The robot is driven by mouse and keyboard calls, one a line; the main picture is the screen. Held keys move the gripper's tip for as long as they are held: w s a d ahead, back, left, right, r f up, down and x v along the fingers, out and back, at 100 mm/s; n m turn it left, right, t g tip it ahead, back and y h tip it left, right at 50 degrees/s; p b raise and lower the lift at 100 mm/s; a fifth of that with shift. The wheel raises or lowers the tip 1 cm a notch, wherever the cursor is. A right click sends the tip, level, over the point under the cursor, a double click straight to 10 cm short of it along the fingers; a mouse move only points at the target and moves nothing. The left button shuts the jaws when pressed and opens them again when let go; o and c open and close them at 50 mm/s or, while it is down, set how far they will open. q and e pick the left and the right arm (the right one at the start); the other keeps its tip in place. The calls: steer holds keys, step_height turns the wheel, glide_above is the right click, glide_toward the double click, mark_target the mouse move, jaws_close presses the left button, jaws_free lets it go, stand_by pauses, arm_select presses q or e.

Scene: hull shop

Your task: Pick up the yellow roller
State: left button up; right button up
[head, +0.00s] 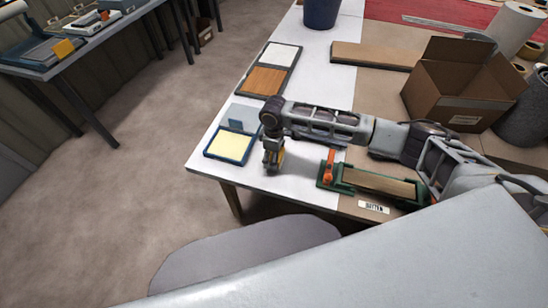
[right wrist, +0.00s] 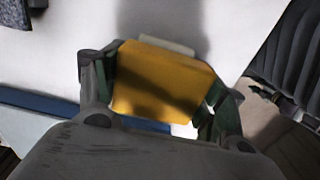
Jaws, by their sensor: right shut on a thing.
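The yellow roller (head: 281,157) is at my right gripper (head: 273,164), above the white part of the workbench near its left front edge. In the right wrist view the roller (right wrist: 165,82) fills the space between the two fingers of my right gripper (right wrist: 162,98), which is shut on it. A pale strip shows just beyond the roller's far edge. Whether the roller touches the bench is hard to tell. My left gripper is not in view.
A blue-rimmed tray (head: 226,161) with a pale yellow inside lies left of the gripper. A green clamp fixture (head: 324,184) with an orange lever and a wooden batten (head: 380,184) is to the right. An open cardboard box (head: 450,97) stands behind the arm.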

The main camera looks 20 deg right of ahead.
steer(key=shift+r, duration=0.1)
steer(key=shift+c, duration=0.5)
steer(key=shift+r, duration=4.95)
steer(key=shift+s, duration=0.1)
